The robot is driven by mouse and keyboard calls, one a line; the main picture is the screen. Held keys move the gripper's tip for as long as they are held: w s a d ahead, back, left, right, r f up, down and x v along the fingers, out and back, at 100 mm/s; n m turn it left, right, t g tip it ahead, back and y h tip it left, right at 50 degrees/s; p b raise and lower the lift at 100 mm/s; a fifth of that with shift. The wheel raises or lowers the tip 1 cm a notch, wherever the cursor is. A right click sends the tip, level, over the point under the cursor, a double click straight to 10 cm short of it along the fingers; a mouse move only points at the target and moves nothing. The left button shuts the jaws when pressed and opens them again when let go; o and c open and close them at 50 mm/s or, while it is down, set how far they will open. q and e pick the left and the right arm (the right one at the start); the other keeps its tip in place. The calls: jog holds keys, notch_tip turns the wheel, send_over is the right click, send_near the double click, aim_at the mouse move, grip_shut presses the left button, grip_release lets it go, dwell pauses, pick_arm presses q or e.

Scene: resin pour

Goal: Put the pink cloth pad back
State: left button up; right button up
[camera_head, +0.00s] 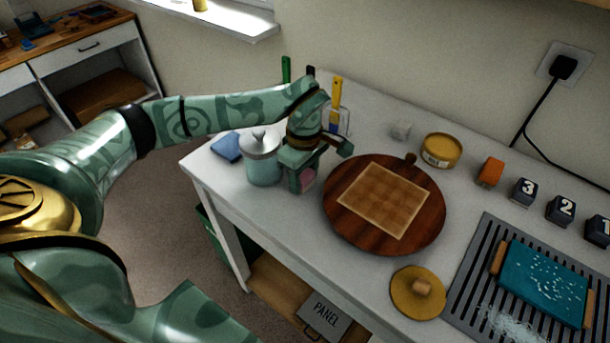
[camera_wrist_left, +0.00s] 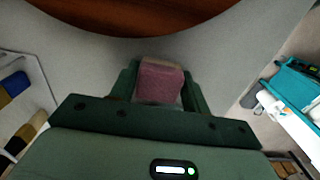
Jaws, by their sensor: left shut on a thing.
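My left gripper (camera_head: 303,178) is shut on the pink cloth pad (camera_head: 308,179). In the left wrist view the pink pad (camera_wrist_left: 160,81) sits between the two green fingers of the left gripper (camera_wrist_left: 160,88). I cannot tell whether the pad touches the table. A blue folded pad (camera_head: 227,147) lies on the table left of the jar. My right gripper is not in view.
The round dark wooden board (camera_head: 340,225) with a pale square is close right. A yellow round lid (camera_head: 418,292), a tan tin (camera_head: 441,150) and a slotted grey mat (camera_head: 462,295) lie farther right.

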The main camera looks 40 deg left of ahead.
aim_at(304, 174)
pick_arm(q)
jog(key=o, duration=0.9)
notch_tip(304, 174, up, 12)
jog(key=p, duration=0.3)
jog(key=shift+r, duration=0.1)
